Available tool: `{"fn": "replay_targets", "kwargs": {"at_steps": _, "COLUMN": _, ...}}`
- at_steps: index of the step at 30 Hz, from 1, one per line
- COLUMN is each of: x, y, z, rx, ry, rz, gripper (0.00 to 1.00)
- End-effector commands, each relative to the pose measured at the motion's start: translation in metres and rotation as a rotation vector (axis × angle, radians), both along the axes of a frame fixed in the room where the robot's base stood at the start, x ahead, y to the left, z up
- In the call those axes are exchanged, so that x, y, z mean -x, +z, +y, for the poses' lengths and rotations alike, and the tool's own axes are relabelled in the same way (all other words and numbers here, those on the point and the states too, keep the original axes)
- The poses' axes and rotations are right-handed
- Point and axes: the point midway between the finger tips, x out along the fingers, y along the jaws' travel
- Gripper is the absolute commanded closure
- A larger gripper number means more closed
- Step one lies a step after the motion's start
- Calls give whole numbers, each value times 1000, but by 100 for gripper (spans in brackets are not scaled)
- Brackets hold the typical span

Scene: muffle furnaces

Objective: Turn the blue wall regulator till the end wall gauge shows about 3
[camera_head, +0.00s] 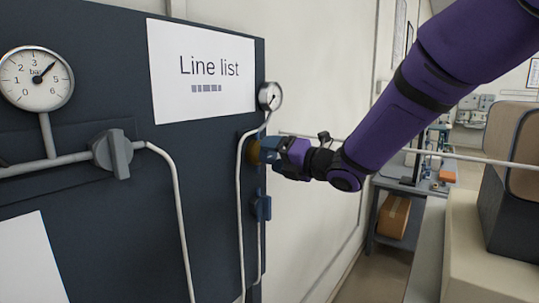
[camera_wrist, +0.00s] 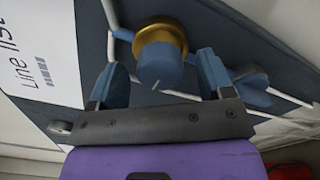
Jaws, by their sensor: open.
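The blue wall regulator (camera_wrist: 160,66) has a round blue knob on a brass collar and fills the upper middle of the wrist view. In the head view its brass part (camera_head: 254,152) shows at the panel's right edge, and the rest is mostly hidden by my gripper (camera_head: 272,155). My gripper is open, with one blue finger on each side of the knob in the wrist view and gaps to both. The small round end wall gauge (camera_head: 270,96) sits just above the regulator; its dial is seen at a slant and too small to read.
A large bar gauge (camera_head: 37,79) and a grey valve handle (camera_head: 119,154) are on the dark panel (camera_head: 215,190) at left. A smaller blue handle (camera_head: 262,207) sits below the regulator. Thin pipes run close by. A bench (camera_head: 405,185) stands at the back right.

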Motion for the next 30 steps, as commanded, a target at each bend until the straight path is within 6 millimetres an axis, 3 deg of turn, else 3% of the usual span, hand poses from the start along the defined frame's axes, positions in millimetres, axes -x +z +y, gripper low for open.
{"fn": "replay_targets", "kwargs": {"at_steps": 6, "x": -10, "y": 0, "z": 13, "rx": 1, "ry": -1, "rz": 1, "gripper": 26}}
{"fn": "replay_targets", "kwargs": {"at_steps": 15, "x": -11, "y": 0, "z": 14, "rx": 0, "ry": -1, "rz": 0, "gripper": 26}}
{"fn": "replay_targets", "kwargs": {"at_steps": 22, "x": -11, "y": 0, "z": 14, "rx": 0, "ry": -1, "rz": 0, "gripper": 76}}
{"fn": "replay_targets", "kwargs": {"at_steps": 30, "x": -11, "y": 0, "z": 14, "rx": -12, "ry": -1, "rz": 16, "gripper": 76}}
